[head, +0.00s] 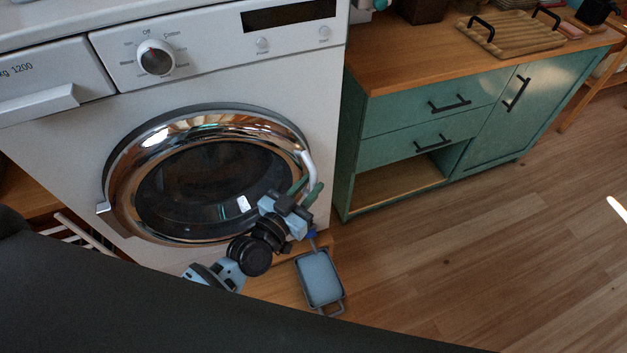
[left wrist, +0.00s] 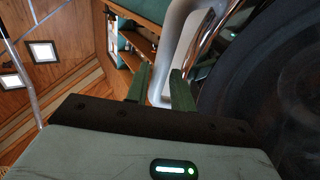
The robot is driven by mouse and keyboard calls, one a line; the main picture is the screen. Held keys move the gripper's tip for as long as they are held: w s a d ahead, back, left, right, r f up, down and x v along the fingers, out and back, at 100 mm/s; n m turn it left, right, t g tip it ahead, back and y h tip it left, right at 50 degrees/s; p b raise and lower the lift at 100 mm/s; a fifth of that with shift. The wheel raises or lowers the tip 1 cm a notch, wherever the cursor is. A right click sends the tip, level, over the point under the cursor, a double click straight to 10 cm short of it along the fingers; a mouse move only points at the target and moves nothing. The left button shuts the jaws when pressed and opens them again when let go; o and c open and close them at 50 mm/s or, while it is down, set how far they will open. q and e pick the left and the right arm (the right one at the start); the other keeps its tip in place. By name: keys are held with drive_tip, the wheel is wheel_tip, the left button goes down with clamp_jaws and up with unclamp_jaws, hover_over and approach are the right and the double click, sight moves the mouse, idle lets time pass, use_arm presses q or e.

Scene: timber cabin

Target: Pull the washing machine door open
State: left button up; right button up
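The washing machine (head: 215,85) stands at the left in the head view. Its round door (head: 205,175) has a chrome ring and dark glass, and looks shut. A pale curved door handle (head: 308,172) is on the ring's right side; it also shows in the left wrist view (left wrist: 172,42). My left gripper (head: 306,190) is at the handle's lower part, its green fingers apart. In the left wrist view the handle runs down between the fingertips (left wrist: 160,78); I cannot tell if they touch it. My right gripper is not in view.
A green cabinet (head: 430,128) with a wooden top stands to the right of the machine. A ribbed tray (head: 510,36) with black handles is on it. A small blue-grey container (head: 320,278) is below my left gripper. The wooden floor (head: 500,255) at the right is clear.

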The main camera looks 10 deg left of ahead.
use_arm(q)
drive_tip(key=shift+x, duration=1.1)
clamp_jaws()
drive_tip(key=shift+s, duration=0.15)
